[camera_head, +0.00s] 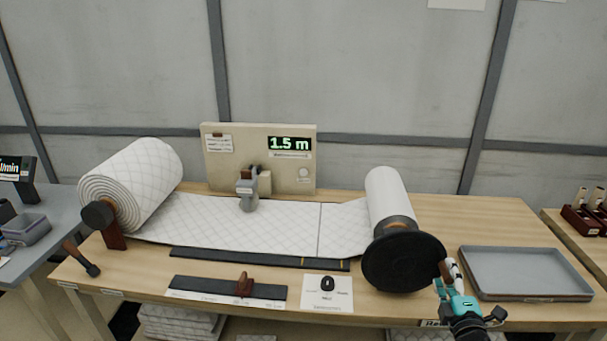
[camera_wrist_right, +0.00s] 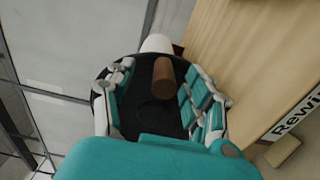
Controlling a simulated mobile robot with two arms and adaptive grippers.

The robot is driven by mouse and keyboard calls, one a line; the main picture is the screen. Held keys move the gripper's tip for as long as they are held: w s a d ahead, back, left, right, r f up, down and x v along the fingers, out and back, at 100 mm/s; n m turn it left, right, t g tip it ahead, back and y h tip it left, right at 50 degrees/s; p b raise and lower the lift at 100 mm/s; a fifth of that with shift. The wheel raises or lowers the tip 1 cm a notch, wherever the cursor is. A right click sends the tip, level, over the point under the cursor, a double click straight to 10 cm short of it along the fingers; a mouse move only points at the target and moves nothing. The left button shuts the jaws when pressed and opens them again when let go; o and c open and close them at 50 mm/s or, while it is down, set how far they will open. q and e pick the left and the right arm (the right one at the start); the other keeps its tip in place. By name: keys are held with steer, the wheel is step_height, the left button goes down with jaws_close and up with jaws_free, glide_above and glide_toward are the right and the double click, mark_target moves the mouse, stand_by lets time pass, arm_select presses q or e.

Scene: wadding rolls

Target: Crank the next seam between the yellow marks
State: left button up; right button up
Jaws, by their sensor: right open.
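White quilted wadding (camera_head: 240,225) runs flat from the large roll (camera_head: 137,180) at left to the smaller roll (camera_head: 387,195) at right. One dark seam line (camera_head: 319,232) crosses it. Its near end lies between two yellow marks on the black strip (camera_head: 230,258) along the front edge. The black crank disc (camera_head: 400,263) with its brown handle (camera_head: 445,270) faces me at the right roll. My right gripper (camera_head: 452,278) is open at the handle. In the right wrist view, the handle (camera_wrist_right: 163,77) stands between the spread fingers (camera_wrist_right: 160,95); contact is unclear. My left gripper is out of view.
A beige panel (camera_head: 225,170) behind the wadding has a display (camera_head: 289,144) reading 1.5 m. A grey tray (camera_head: 525,270) lies right of my right gripper. A second black strip (camera_head: 215,290) with a brown slider and a white card (camera_head: 327,295) lie in front.

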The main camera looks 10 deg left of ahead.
steer(key=s+p, duration=0.1)
steer(key=s, duration=0.4)
steer(key=shift+d+p, duration=0.15)
steer(key=shift+p, duration=0.15)
steer(key=s+p, duration=0.1)
steer(key=s, duration=0.4)
steer(key=s+f+m+g, duration=0.3)
steer(key=s+f, duration=0.2)
steer(key=f, duration=0.7)
steer(key=s+f+m+g, duration=0.3)
steer(key=s+f, duration=0.3)
steer(key=f, duration=0.6)
steer(key=s+f+m+g, duration=0.3)
steer(key=s+f, duration=0.2)
steer(key=f, duration=0.7)
steer(key=s+a+f+m+g, duration=0.1)
steer(key=s+f, duration=0.4)
steer(key=s, duration=0.5)
steer(key=s+a+f+m+g+b, duration=0.1)
steer(key=s+f+m+g, duration=0.2)
steer(key=s+f, duration=0.3)
steer(key=s+a+f+m+g, duration=0.1)
steer(key=s+f+m+g, duration=0.2)
steer(key=s, duration=1.3)
step_height(320, 180, down, 2)
steer(key=shift+f+g+h, duration=0.2)
steer(key=shift+g+h, duration=0.1)
steer(key=shift+g, duration=0.2)
